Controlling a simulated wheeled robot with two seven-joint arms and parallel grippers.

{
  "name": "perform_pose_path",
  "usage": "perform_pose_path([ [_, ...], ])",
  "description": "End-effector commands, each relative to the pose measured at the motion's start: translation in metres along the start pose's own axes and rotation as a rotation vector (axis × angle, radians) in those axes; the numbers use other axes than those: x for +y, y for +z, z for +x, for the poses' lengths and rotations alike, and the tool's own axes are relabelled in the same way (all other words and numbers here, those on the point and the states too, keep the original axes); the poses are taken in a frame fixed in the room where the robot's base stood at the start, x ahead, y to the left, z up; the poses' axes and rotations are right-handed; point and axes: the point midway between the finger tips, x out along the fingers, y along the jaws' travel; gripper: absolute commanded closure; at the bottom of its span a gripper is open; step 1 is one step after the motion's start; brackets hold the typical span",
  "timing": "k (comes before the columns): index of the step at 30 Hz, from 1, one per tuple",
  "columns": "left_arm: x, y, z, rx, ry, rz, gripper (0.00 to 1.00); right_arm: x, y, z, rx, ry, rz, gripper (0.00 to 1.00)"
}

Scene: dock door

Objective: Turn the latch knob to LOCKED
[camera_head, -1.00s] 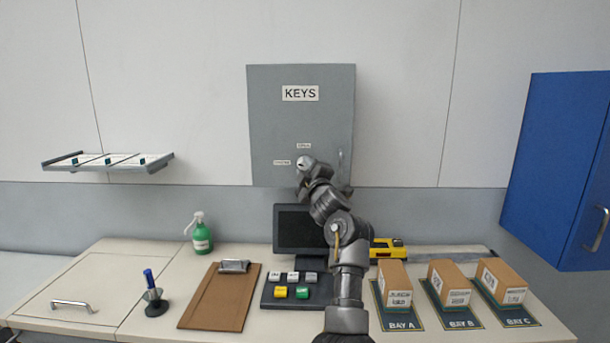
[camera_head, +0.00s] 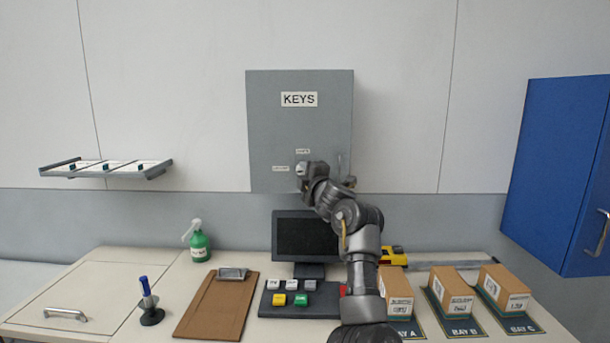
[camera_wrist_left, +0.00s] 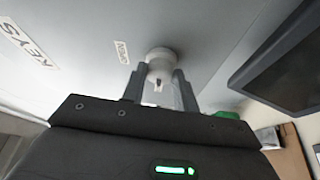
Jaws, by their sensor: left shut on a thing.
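The grey key cabinet (camera_head: 330,125), marked KEYS, hangs on the wall. Its white round latch knob (camera_head: 300,168) is low on the door, mostly covered by my left gripper (camera_head: 304,175). One small label (camera_head: 303,151) is above the knob and another (camera_head: 280,168) is to its left; their words are too small to read surely. In the left wrist view, the knob (camera_wrist_left: 160,54) sits between the two fingers of my left gripper (camera_wrist_left: 160,76), which is shut on it. A dark mark shows on the knob's stem side. My right gripper is not in view.
Below are a monitor (camera_head: 306,237), a button panel (camera_head: 299,298), a clipboard (camera_head: 215,308) and a green spray bottle (camera_head: 198,244). Boxes (camera_head: 450,290) stand on bay mats at the right. A blue cabinet (camera_head: 560,170) is at right, a wall shelf (camera_head: 107,170) at left.

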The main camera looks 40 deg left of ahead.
Motion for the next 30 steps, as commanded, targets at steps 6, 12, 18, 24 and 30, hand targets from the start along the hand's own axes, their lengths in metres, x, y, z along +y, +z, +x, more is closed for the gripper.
perform_pose_path([
  [6,0.010,-0.001,0.001,0.000,0.020,-0.005,0.64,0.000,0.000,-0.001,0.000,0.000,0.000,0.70],
  [12,0.007,-0.001,0.001,0.000,0.015,-0.003,0.50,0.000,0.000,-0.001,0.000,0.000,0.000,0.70],
  [18,0.004,0.000,-0.001,-0.001,0.011,-0.002,0.50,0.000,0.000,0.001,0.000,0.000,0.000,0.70],
  [24,0.000,0.001,-0.026,-0.003,0.011,-0.005,0.50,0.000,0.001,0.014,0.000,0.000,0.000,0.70],
  [30,0.000,0.001,-0.068,-0.001,0.013,-0.004,0.50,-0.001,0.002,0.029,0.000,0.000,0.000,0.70],
])
